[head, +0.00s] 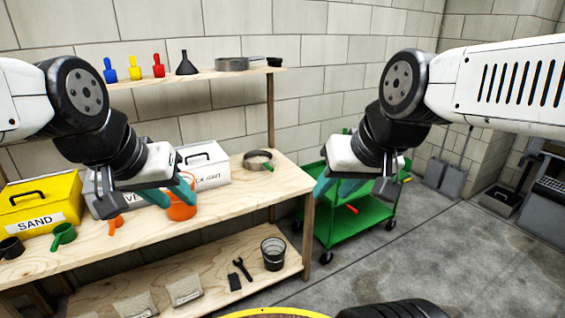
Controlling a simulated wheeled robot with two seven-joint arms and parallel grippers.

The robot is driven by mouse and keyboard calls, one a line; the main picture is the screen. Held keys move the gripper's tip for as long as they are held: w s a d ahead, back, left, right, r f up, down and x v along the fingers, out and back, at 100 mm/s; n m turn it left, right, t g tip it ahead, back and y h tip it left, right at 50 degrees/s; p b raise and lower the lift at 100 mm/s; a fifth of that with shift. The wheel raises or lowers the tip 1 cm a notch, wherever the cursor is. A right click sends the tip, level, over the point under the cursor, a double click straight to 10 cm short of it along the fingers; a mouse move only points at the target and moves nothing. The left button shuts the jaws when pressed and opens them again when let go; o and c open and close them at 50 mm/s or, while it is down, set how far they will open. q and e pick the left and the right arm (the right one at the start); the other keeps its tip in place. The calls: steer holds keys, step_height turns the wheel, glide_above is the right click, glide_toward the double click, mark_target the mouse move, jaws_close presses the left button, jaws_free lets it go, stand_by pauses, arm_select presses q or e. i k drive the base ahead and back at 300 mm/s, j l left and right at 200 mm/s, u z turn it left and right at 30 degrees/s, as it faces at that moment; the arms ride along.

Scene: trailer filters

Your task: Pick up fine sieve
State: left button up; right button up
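A round, shallow metal sieve (250,156) with a green handle lies on the wooden table near its right end. Its mesh is too small to tell whether it is fine. My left gripper (176,203) is open, its teal fingers apart in front of an orange bucket, left of the sieve. I cannot tell whether it touches the bucket. My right gripper (352,192) is open and empty, its teal fingers in front of the green cart, right of the sieve.
The table (170,245) also holds an orange bucket (181,208), a yellow SAND box (41,203), white boxes and several scoops. A green cart (362,222) with red-handled and green-handled items stands at right.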

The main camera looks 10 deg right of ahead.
mark_target(255, 160)
steer(key=i+l+u, duration=0.4)
steer(key=i+l, duration=1.5)
steer(key=i, duration=0.1)
